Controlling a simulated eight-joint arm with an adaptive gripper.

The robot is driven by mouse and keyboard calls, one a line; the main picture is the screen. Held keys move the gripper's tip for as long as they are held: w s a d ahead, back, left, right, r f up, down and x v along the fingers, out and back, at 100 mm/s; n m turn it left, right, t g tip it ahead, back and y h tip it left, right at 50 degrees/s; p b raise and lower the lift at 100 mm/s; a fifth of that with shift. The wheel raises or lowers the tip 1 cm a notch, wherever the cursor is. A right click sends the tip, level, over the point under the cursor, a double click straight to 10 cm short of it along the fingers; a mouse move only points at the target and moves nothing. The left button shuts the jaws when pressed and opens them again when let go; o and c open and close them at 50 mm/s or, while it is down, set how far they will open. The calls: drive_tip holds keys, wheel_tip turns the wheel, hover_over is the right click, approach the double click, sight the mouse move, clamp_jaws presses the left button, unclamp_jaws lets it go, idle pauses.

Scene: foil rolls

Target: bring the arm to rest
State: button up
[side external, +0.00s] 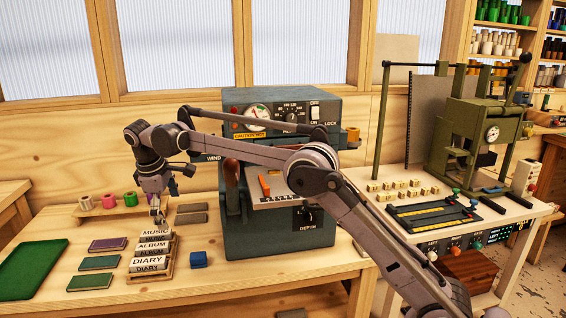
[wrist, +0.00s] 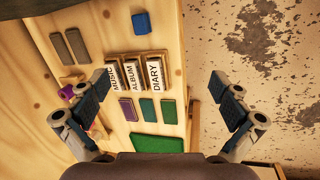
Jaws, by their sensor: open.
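My gripper (wrist: 158,100) is open, its two fingers wide apart with nothing between them in the wrist view. In the side external view my gripper (side external: 158,218) hangs pointing down above the left part of the wooden workbench (side external: 200,290). Below it stands a wooden rack of labelled blocks (side external: 150,262) reading MUSIC, ALBUM and DIARY. The same labelled blocks (wrist: 136,74) show between the fingers in the wrist view, some way below them. I cannot tell the exact gap between fingertips and blocks.
A large green machine (side external: 280,175) stands right of the gripper, under my arm. Green and purple books and a green mat (side external: 30,268) lie left of the rack. A blue block (side external: 199,259) lies to its right. Foil rolls (side external: 108,201) stand behind. A second table with a press (side external: 480,140) is at right.

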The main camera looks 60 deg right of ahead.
drive_tip(key=s+a+r+m+y, duration=0.1)
drive_tip(key=s+r+m+y, duration=0.2)
drive_tip(key=s, duration=0.5)
drive_tip(key=s+a+r+m+y, duration=0.1)
drive_tip(key=s+a+r+m, duration=0.1)
drive_tip(key=s+r, duration=0.5)
drive_tip(key=s+d+f+m+t, duration=0.1)
drive_tip(key=s+d+f+t, duration=0.2)
drive_tip(key=s+f, duration=0.3)
drive_tip(key=s+d+f+m+t+h, duration=0.1)
drive_tip(key=s+d+f+t, duration=0.2)
drive_tip(key=s, duration=0.9)
wheel_tip(320, 180, down, 4)
drive_tip(key=shift+s+r, duration=0.2)
drive_tip(key=shift+s, duration=0.05)
